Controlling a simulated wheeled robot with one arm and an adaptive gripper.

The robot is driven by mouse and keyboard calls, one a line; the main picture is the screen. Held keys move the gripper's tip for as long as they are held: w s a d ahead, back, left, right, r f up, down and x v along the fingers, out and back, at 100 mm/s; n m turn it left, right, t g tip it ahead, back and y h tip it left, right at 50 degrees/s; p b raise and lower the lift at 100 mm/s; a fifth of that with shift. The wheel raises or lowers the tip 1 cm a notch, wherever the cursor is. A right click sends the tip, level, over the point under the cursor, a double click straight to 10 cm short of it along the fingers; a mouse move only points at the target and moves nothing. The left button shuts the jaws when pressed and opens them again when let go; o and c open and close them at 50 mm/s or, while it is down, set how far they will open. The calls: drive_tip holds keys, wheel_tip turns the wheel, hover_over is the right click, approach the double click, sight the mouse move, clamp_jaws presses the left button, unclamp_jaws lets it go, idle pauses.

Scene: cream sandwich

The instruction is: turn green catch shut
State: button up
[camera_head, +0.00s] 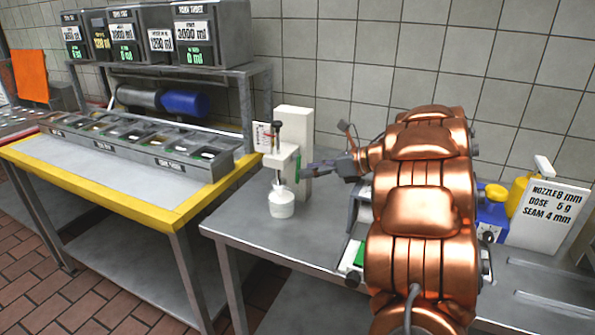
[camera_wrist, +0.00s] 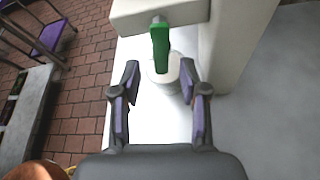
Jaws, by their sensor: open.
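The green catch (camera_wrist: 159,45) is a small upright green lever on the front of the white machine's arm (camera_wrist: 190,14) in the wrist view. It also shows as a green strip (camera_head: 298,166) on the white machine (camera_head: 294,130) in the head view. My gripper (camera_wrist: 160,80) is open, with its two fingers apart to either side below the catch. The catch lies ahead of the gap, and nothing is between the fingers. In the head view my gripper (camera_head: 307,169) is just right of the machine. A white round container (camera_head: 281,203) is under the machine's head.
The machine stands on a grey table (camera_head: 250,230). A yellow-edged table (camera_head: 110,190) with a row of ingredient bins (camera_head: 140,140) is at left. A blue and yellow device (camera_head: 491,212) and a sign (camera_head: 550,213) stand at right. My copper arm hides part of the table.

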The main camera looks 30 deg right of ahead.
sight(298, 182)
drive_tip(key=shift+p+x, duration=0.35)
drive_tip(key=shift+x, duration=1.85)
clamp_jaws()
